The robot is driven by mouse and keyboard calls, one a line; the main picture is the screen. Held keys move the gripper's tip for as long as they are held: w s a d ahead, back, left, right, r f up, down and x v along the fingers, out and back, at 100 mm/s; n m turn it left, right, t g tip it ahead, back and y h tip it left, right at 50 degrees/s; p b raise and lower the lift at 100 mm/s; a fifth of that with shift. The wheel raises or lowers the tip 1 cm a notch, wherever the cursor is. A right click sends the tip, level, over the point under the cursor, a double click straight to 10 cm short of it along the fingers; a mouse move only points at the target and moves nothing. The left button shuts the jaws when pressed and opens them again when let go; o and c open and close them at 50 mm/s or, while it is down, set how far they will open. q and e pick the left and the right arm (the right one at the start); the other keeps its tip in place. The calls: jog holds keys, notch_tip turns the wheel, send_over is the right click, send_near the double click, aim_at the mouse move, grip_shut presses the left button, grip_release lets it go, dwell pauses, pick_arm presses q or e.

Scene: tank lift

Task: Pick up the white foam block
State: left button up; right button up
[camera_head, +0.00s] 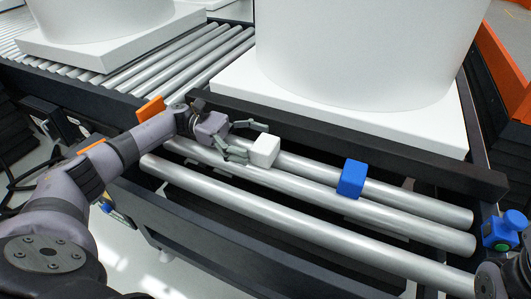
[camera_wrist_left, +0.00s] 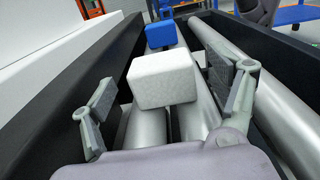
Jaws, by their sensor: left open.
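The white foam block (camera_head: 264,150) rests on the metal rollers in the head view, left of a blue block. In the left wrist view the white foam block (camera_wrist_left: 163,79) sits centrally, between the two fingers. My left gripper (camera_head: 245,142) is open, with its fingers reaching toward the block from the left. In the left wrist view the fingers of my left gripper (camera_wrist_left: 170,95) stand apart on either side of the block, with visible gaps. My right gripper is not clearly visible; only part of an arm shows at the lower right corner of the head view.
A blue block (camera_head: 352,179) lies on the rollers (camera_head: 300,190) to the right. A dark rail (camera_head: 350,145) runs behind the blocks. A large white tank on a white base (camera_head: 340,120) stands beyond it. A blue knob (camera_head: 508,228) sits at the right end.

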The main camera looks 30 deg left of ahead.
aim_at(275, 148)
pick_arm(q)
jog(key=d, duration=0.3)
jog(key=d+b, duration=0.1)
jog(key=d, duration=0.1)
jog(key=shift+w+d, duration=0.2)
jog(key=shift+d, duration=0.2)
jog(key=shift+c, duration=0.4)
jog(key=c, duration=1)
